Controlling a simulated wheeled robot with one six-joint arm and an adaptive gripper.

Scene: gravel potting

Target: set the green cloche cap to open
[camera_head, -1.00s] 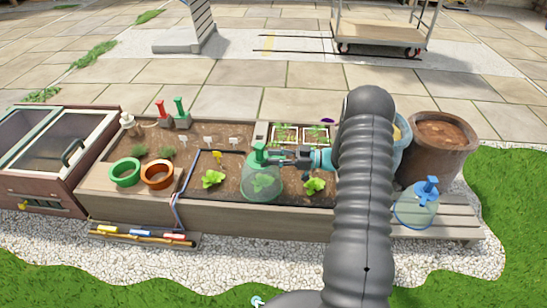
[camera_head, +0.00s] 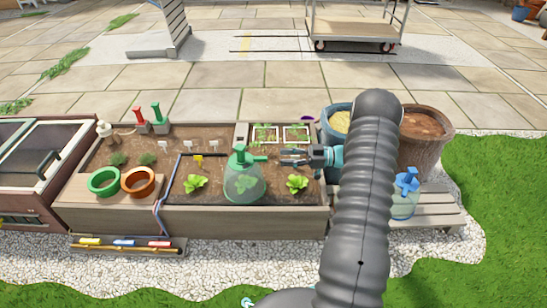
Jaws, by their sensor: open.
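The green cloche (camera_head: 244,186) stands in the planter bed over a plant, between two leafy seedlings. It is a clear green dome with a solid green cap (camera_head: 241,157) on top, which has a tab pointing right. My gripper (camera_head: 286,157) is to the right of the cap at about its height. Its jaws are open and empty, with a small gap between the fingertips and the cap's tab. The cap's exact setting is too small to read.
Seedlings (camera_head: 297,183) flank the green cloche. Seedling trays lie behind my gripper.

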